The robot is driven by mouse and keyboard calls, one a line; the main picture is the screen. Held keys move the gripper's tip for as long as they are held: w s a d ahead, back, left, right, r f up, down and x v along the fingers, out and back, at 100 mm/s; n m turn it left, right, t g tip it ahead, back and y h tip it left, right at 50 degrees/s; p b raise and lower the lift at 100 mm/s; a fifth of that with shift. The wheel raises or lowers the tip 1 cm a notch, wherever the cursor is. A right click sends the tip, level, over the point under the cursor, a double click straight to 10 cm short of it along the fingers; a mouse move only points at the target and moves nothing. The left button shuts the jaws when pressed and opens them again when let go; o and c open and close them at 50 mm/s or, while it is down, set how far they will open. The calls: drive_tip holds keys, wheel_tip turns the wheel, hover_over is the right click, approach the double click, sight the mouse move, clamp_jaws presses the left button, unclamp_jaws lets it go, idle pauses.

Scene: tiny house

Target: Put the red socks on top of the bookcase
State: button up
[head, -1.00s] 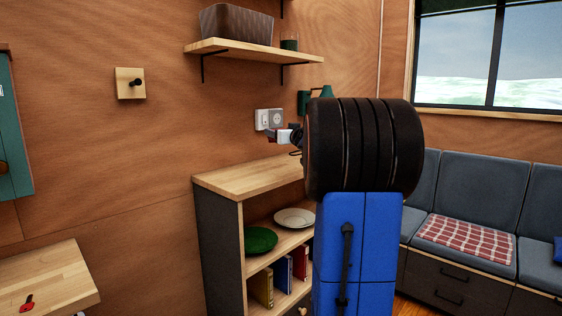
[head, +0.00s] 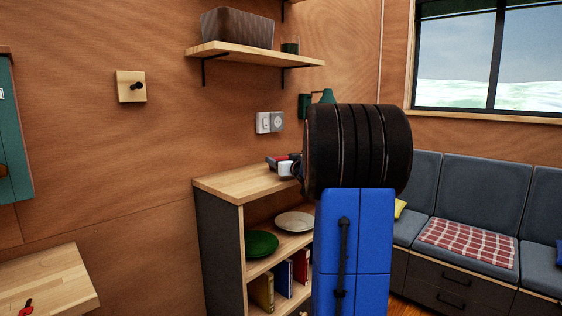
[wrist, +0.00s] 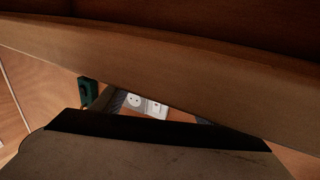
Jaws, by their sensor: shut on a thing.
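The bookcase (head: 225,188) has a pale wooden top and dark sides, and stands against the wood wall left of my arm. My gripper (head: 279,162) is low over the right part of its top, partly hidden by my arm. A small red patch (head: 284,157) shows at the jaws, which fits the red socks, though their shape is too small to tell. The gripper is shut on them. I cannot tell whether they touch the top. In the wrist view, large brown and grey surfaces fill most of the picture, and I cannot make out the socks.
The bookcase shelves hold a green plate (head: 261,244), a pale plate (head: 294,222) and several books. A wall shelf (head: 255,55) with a brown basket (head: 237,28) hangs above. A wall socket (head: 270,122) is behind the gripper. The top's left part is clear.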

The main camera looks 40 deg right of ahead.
drive_tip(key=shift+f, duration=0.15)
drive_tip(key=o, duration=1.1)
drive_tip(key=shift+c, duration=0.2)
drive_tip(key=shift+s+r, duration=0.1)
drive_tip(key=shift+r, duration=0.1)
drive_tip(key=v, duration=1.1)
drive_tip(key=shift+s, duration=0.35)
drive_tip(key=shift+a, duration=0.15)
